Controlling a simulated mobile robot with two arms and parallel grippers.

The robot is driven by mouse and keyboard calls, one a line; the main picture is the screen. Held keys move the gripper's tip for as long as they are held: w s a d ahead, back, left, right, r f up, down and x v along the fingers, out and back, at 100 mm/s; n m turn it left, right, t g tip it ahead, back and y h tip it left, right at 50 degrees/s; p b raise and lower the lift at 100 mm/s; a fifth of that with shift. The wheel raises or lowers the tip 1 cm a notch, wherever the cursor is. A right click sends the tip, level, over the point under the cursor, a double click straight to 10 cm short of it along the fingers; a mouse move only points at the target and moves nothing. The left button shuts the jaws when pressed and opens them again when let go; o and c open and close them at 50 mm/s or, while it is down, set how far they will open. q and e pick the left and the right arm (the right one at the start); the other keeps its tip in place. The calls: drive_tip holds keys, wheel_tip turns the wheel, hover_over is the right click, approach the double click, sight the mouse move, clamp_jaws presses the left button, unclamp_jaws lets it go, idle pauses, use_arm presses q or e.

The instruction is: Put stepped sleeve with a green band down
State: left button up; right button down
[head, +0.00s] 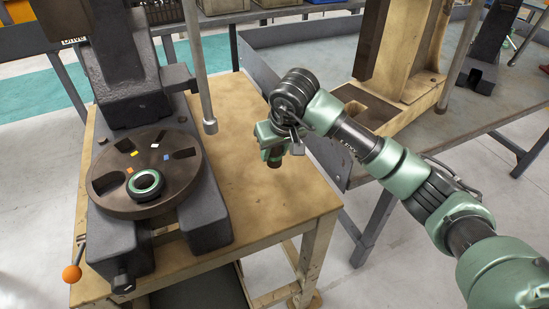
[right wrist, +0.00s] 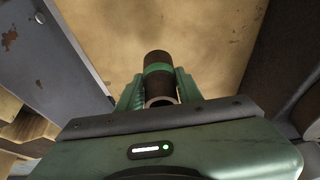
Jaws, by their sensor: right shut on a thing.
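The stepped sleeve, dark brown with a green band (right wrist: 158,69), is between the fingers of my right gripper (right wrist: 158,88) in the right wrist view. The gripper is shut on it, and the sleeve's far end points toward the wooden bench top (head: 285,200). In the head view my right gripper (head: 273,146) is over the right part of that bench top, with the sleeve's dark end (head: 274,163) showing below it. The sleeve looks upright and seems clear of the wood, but the gap is hard to judge. My left gripper is out of view.
A lever with an orange ball (head: 72,273) sticks out front-left. A grey-edged table (head: 330,150) stands right. The bench's right half looks clear.

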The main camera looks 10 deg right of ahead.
sight(275, 160)
wheel_tip(275, 160, down, 3)
drive_tip(key=shift+f, duration=0.1)
drive_tip(key=shift+f, duration=0.1)
drive_tip(key=c, duration=0.9)
unclamp_jaws()
drive_tip(key=shift+f, duration=0.1)
